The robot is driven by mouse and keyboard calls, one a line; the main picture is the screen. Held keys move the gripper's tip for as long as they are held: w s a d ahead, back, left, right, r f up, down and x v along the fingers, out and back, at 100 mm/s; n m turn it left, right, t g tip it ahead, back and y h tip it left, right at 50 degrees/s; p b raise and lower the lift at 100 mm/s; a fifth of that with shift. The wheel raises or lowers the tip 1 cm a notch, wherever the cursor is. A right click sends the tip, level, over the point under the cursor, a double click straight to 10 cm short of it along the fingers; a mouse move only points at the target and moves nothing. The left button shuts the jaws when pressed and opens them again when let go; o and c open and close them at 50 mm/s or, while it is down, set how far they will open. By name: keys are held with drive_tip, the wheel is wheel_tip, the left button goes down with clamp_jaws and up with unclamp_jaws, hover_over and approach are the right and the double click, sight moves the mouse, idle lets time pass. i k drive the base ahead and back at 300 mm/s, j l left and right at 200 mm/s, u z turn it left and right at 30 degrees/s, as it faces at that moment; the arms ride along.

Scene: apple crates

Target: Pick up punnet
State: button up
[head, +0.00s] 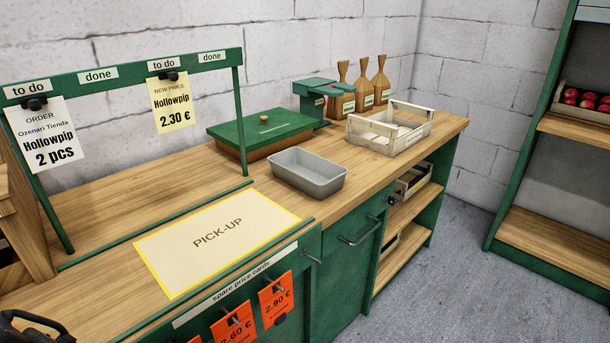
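The punnet (292,177) is an empty grey rectangular tub with sloping walls. It stands upright on the wooden counter in the head view, just right of the green post and behind the PICK-UP mat. Nothing touches it. A black part of my gripper (32,328) shows at the bottom left corner, far from the punnet. Most of it is cut off by the frame edge, so its fingers cannot be made out.
The yellow-edged PICK-UP mat (218,233) is bare. A green-lidded box (262,131) stands behind the punnet, a pale wooden crate (372,137) to its right. The green sign frame (242,120) rises at left, holding an order card (43,137) and a price card (172,104).

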sight(315, 177)
drive_tip(key=i+z, duration=0.15)
drive_tip(key=z, duration=0.3)
drive_tip(key=i+z, duration=0.15)
drive_tip(key=z, duration=0.3)
drive_tip(key=i+j+z, duration=0.15)
drive_tip(key=z, duration=0.3)
drive_tip(key=j, duration=0.75)
drive_tip(key=i, duration=0.05)
